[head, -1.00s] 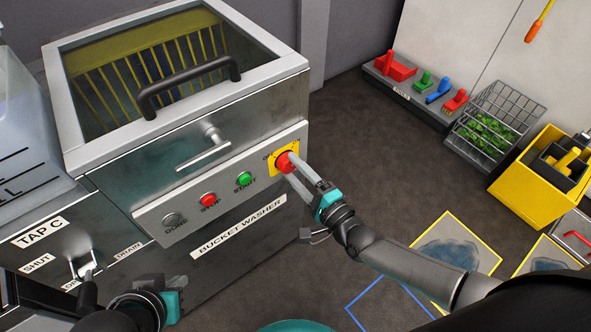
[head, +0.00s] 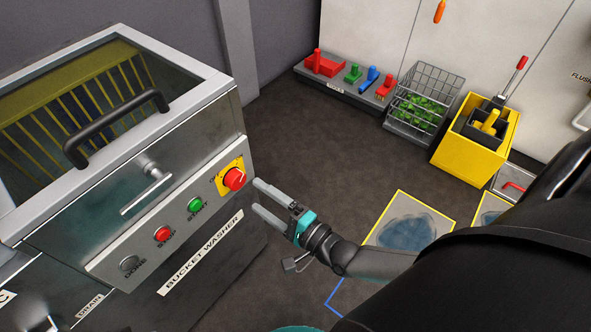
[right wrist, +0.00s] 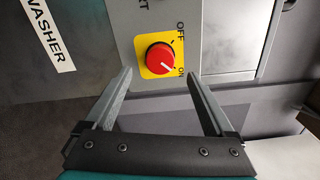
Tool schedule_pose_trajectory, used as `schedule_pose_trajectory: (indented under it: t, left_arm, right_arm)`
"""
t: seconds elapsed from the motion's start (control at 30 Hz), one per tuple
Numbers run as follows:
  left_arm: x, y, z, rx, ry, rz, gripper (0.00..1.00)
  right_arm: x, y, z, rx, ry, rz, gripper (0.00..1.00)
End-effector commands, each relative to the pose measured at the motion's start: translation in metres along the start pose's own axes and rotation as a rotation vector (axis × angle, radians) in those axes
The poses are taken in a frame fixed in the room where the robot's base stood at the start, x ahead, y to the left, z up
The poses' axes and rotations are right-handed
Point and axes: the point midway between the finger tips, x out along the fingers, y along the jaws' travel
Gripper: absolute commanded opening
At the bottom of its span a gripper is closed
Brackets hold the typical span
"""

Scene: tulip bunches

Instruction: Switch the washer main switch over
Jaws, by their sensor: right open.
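The washer main switch (head: 234,179) is a red rotary knob on a yellow plate at the right end of the bucket washer's (head: 150,225) front panel. In the right wrist view the knob (right wrist: 161,58) shows a white pointer mark aimed towards the ON label, with OFF at the plate's other corner. My right gripper (head: 256,197) is open and empty, a little to the right of the knob and apart from it. In the right wrist view its two fingers stand below the knob, one to each side. My left gripper is out of view.
The panel also carries a green START button (head: 195,205), a red STOP button (head: 162,233) and a grey DONE lamp (head: 129,263). A wire basket (head: 425,100) and a yellow bin (head: 470,140) stand along the back wall. The floor between is clear.

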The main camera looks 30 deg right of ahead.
Motion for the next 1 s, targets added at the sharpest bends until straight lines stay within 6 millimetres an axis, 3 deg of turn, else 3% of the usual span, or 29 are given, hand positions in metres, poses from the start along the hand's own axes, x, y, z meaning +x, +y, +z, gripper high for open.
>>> schedule_pose_trajectory:
  t: [0.2, 0.4, 0.6, 1.0]
  left_arm:
    - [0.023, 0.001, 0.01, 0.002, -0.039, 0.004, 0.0]
    - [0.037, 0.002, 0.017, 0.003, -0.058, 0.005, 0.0]
    - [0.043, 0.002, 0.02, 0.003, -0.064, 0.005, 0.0]
    - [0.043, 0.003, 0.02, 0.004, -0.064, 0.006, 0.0]
  right_arm:
    - [-0.051, -0.001, 0.001, 0.001, -0.001, 0.006, 0.89]
    - [-0.084, 0.0, 0.001, 0.001, -0.001, 0.003, 0.89]
    - [-0.096, 0.0, 0.0, 0.001, -0.001, 0.001, 0.89]
    - [-0.096, 0.0, 0.0, 0.001, -0.001, 0.0, 0.89]
